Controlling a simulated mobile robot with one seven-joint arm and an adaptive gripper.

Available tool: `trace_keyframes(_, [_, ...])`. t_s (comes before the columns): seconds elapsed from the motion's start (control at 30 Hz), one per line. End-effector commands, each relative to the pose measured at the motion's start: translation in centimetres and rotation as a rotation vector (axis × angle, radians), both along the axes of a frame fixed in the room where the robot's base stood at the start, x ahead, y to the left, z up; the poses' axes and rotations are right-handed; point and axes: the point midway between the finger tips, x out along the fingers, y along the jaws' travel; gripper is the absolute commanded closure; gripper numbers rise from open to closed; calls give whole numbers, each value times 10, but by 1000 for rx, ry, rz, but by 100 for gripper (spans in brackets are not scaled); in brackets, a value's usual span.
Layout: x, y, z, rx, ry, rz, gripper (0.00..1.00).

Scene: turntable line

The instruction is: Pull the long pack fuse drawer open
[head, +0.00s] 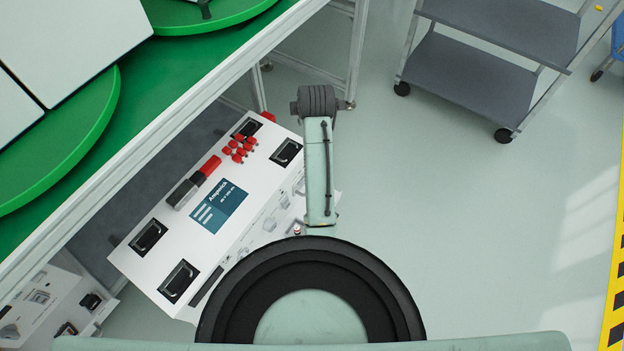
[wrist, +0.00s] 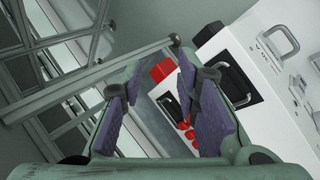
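The long pack (head: 255,215) is a white box lying slantwise beside the green bench, with a blue label and several black recessed handles. On its top a dark bar (head: 183,192) ends in a red piece (head: 210,165), near several small red caps (head: 238,148). I cannot tell for sure which part is the fuse drawer. In the wrist view my gripper (wrist: 160,105) is open, its two purple-padded fingers apart. Between and beyond them show red parts (wrist: 162,70) and a black handle (wrist: 168,103) on the pack. I see nothing held. The head view does not clearly show the fingers.
The green bench (head: 150,75) with a pale metal edge runs along the pack's left side, with green turntables (head: 95,135) on it. Another white pack (head: 50,290) lies at lower left. A grey cart (head: 480,75) stands at upper right.

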Motion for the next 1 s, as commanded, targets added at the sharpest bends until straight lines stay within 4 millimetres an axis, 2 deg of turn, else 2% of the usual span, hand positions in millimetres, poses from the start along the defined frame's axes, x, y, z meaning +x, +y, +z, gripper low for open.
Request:
trace_keyframes(0.03, [-11, -8, -27, -71, 75, 95, 71])
trace_keyframes(0.1, [-28, -15, -59, -158, 168, 254, 71])
trace_keyframes(0.2, [-54, -23, -97, -239, 279, 472, 71])
trace_keyframes(0.3, [-76, -28, -124, -282, 355, 655, 71])
trace_keyframes(0.4, [-92, -31, -140, -298, 400, 786, 71])
trace_keyframes(0.53, [-102, -32, -150, -306, 422, 871, 71])
trace_keyframes(0.73, [-102, -29, -171, -306, 426, 887, 71])
trace_keyframes(1.0, [-97, -22, -222, -307, 426, 885, 71])
